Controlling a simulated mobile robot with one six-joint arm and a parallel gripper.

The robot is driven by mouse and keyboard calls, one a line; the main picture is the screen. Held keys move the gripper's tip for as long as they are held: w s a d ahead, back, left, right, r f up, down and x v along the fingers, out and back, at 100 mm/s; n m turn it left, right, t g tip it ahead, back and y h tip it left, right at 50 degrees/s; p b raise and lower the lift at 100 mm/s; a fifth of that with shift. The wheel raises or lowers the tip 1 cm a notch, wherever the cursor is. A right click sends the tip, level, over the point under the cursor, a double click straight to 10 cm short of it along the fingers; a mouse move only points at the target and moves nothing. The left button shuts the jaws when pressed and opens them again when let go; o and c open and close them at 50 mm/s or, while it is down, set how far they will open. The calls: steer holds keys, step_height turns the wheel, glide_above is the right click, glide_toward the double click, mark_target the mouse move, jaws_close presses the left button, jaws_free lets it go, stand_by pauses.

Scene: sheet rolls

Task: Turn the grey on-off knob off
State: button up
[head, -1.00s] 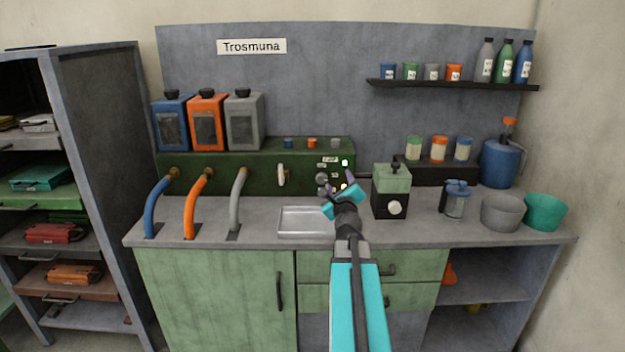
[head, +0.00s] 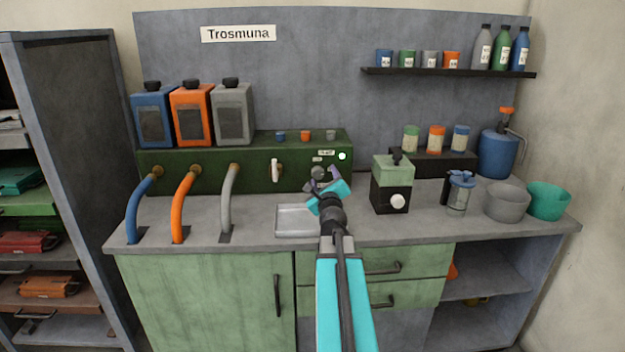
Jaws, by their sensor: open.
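The grey knob (head: 318,173) is on the right part of the front of the dark green machine (head: 222,178), below small white labels. A lit white lamp (head: 342,156) is to its upper right. My gripper (head: 322,181) is open, with its fingers around or just in front of the knob. I cannot tell whether they touch it. The gripper hides the lower part of the knob and the panel below it. A white lever-like handle (head: 275,170) is further left on the same front.
A metal tray (head: 294,221) lies on the counter left of my gripper. A green and black box with a white knob (head: 392,186) stands to the right. Blue, orange and grey hoses (head: 183,208) are at the left. A jug (head: 459,192) and bowls (head: 507,202) stand further right.

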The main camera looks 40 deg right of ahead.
steer(key=b, duration=0.5)
glide_toward(319, 175)
steer(key=shift+v, duration=1.75)
steer(key=shift+a, duration=0.1)
steer(key=shift+w, duration=0.15)
steer(key=shift+b+x, duration=0.3)
steer(key=shift+x, duration=6.6)
steer(key=c, duration=1.1)
steer(key=shift+o, duration=0.2)
